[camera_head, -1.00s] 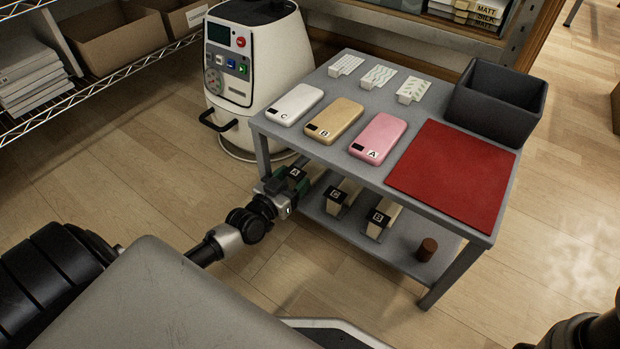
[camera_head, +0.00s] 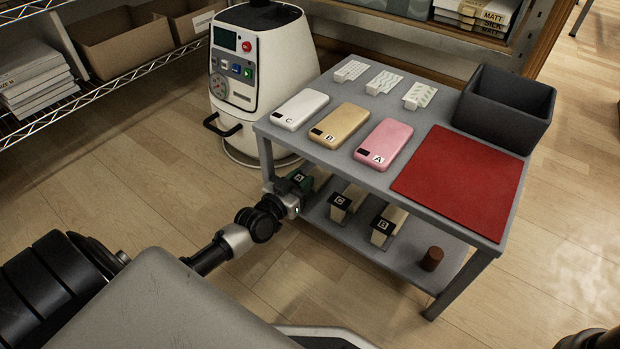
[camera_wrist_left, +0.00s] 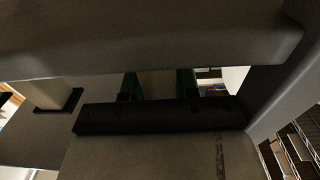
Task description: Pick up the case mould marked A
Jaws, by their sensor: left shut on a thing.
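The case mould marked A (camera_head: 299,178) is at the left end of the table's lower shelf, its black end with a white A label facing out. My left gripper (camera_head: 302,183) is shut on it under the tabletop. In the left wrist view, the gripper's two green fingers (camera_wrist_left: 158,84) stand on either side of a pale block. The fingers partly hide the mould, and I cannot tell whether it touches the shelf. Moulds marked C (camera_head: 340,202) and B (camera_head: 383,227) lie to its right on that shelf.
The tabletop (camera_head: 375,185) is close above my left gripper. It bears phone cases, a red mat (camera_head: 460,180) and a dark bin (camera_head: 505,110). A brown cylinder (camera_head: 432,259) stands on the lower shelf. A white machine (camera_head: 258,80) stands behind left.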

